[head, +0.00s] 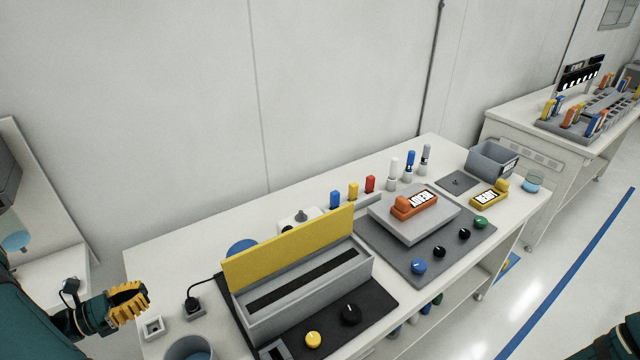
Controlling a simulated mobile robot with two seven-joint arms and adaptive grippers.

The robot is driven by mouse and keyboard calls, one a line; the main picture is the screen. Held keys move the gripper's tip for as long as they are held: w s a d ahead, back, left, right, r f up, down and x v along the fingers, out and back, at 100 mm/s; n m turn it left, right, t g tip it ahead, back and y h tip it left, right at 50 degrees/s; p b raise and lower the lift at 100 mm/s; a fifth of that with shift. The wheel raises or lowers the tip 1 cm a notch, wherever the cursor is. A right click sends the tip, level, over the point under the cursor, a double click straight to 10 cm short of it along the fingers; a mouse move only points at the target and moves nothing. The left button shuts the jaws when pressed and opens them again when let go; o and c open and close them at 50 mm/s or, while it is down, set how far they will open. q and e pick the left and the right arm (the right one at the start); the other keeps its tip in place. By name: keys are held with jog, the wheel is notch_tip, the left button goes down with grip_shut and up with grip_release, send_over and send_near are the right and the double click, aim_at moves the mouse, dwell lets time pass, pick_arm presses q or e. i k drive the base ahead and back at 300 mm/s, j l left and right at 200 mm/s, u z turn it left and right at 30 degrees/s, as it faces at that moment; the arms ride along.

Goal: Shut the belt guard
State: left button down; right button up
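The belt guard (290,248) is a long yellow panel. It stands raised and leans back along the rear edge of a long grey housing (318,303). The dark belt slot (305,281) in the housing top is uncovered. My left gripper (128,301), with yellow fingers, is at the left end of the bench, left of the housing and apart from the guard. I cannot tell whether its fingers are open or closed. My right gripper is out of view.
A black plug with cable (192,305), a small white square block (153,327) and a round grey container (190,348) lie between my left gripper and the housing. A yellow knob (313,339) and black knob (350,314) stand in front. An orange-handled block (414,204) sits to the right.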

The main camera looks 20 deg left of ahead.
aim_at(241, 270)
jog(key=k+l, duration=0.1)
jog(key=l, duration=0.25)
jog(key=k+l, duration=0.1)
jog(key=l, duration=0.25)
jog(key=k+l, duration=0.1)
jog(key=l, duration=0.25)
jog(key=k+l, duration=0.1)
jog(key=l, duration=0.2)
